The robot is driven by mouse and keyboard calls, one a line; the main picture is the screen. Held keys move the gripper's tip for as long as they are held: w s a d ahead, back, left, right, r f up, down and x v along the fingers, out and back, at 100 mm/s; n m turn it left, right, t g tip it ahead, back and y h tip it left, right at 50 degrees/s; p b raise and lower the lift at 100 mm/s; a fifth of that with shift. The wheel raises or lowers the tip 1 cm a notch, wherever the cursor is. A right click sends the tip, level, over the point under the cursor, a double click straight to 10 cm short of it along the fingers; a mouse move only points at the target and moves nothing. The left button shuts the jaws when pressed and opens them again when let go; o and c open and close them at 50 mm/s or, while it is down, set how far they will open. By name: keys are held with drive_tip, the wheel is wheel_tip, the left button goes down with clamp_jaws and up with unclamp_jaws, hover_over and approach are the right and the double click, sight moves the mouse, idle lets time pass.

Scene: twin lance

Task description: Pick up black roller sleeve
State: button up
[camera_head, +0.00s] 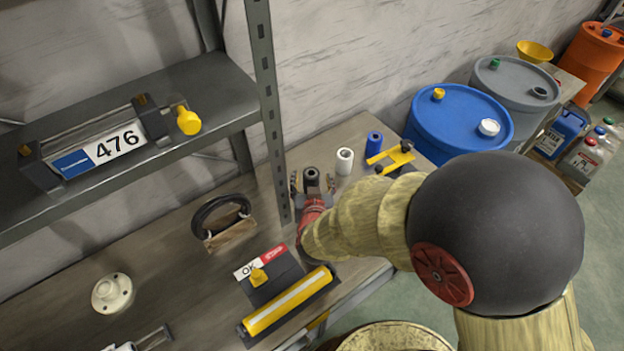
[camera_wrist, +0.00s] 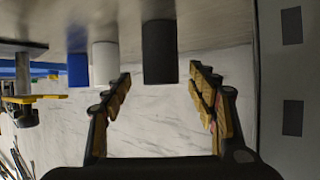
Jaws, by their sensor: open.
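The black roller sleeve (camera_head: 311,176) stands upright on the wooden bench. In the wrist view the black sleeve (camera_wrist: 160,48) hangs from the top of the upside-down picture, in line with the gap between my fingers. My gripper (camera_head: 312,186) is open, with one finger on each side of the sleeve in the head view. In the wrist view my gripper (camera_wrist: 160,76) has its fingertips level with the sleeve's end, with visible gaps on both sides. No contact shows. The sleeve's lower part is partly hidden by my gripper in the head view.
A white sleeve (camera_head: 344,161) and a blue sleeve (camera_head: 374,143) stand to the right, near a yellow bracket (camera_head: 391,157). A shelf post (camera_head: 268,110) rises close on the left. A black ring on a wooden block (camera_head: 231,235) lies further left.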

sight(311, 168)
drive_tip(key=b+x, duration=0.2)
drive_tip(key=x, duration=0.5)
drive_tip(key=shift+w+a+b, duration=0.1)
drive_tip(key=shift+w+b, duration=0.15)
drive_tip(key=shift+b, duration=0.15)
drive_tip(key=c, duration=1.5)
clamp_jaws()
